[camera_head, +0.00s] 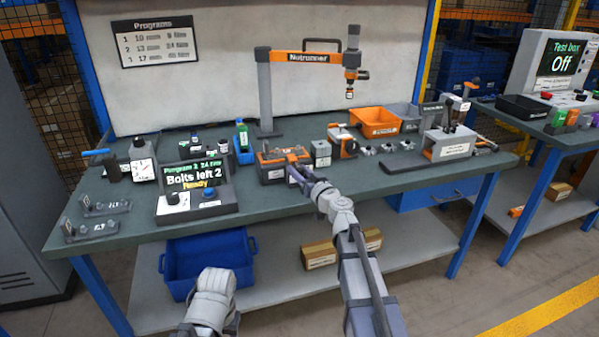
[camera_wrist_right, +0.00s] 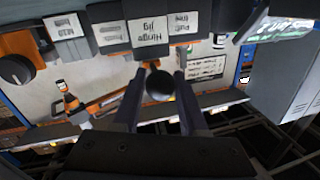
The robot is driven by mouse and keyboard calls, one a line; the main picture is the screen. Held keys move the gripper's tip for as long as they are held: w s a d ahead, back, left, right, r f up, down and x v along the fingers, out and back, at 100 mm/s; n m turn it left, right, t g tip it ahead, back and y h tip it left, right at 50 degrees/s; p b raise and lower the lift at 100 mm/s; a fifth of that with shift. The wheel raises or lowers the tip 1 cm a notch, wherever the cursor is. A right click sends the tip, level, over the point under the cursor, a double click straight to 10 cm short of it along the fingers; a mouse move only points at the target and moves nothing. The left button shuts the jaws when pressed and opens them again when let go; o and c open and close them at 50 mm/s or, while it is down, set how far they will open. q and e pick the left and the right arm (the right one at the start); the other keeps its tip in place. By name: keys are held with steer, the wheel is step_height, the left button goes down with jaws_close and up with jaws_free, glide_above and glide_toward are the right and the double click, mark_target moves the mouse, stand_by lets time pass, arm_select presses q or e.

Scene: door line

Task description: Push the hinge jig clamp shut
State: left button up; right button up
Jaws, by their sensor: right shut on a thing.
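The hinge jig (camera_head: 270,175) is an orange and grey block on the green bench, left of centre in the head view. In the right wrist view, upside down, its labelled front (camera_wrist_right: 148,30) is close. My right gripper (camera_head: 292,172) reaches its front. In the wrist view my right gripper (camera_wrist_right: 159,88) is shut on a dark round knob (camera_wrist_right: 159,84), seemingly the jig's clamp handle. The rest of the clamp is mostly hidden, so I cannot tell how far it is closed. My left arm shows at the bottom; its gripper is out of view.
A grey block (camera_head: 321,153) and an orange and grey device (camera_head: 343,141) stand right of the jig. The Nutrunner (camera_head: 310,58) overhangs the bench. An orange bin (camera_head: 375,122) stands behind.

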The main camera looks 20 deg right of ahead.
mark_target(295, 164)
jaws_close()
stand_by(0.6)
steer(key=shift+d+x, duration=0.15)
steer(key=shift+x, duration=0.55)
steer(key=shift+d+x, duration=0.15)
steer(key=shift+x, duration=0.55)
steer(key=o, duration=1)
jaws_free()
steer(key=shift+w, duration=0.1)
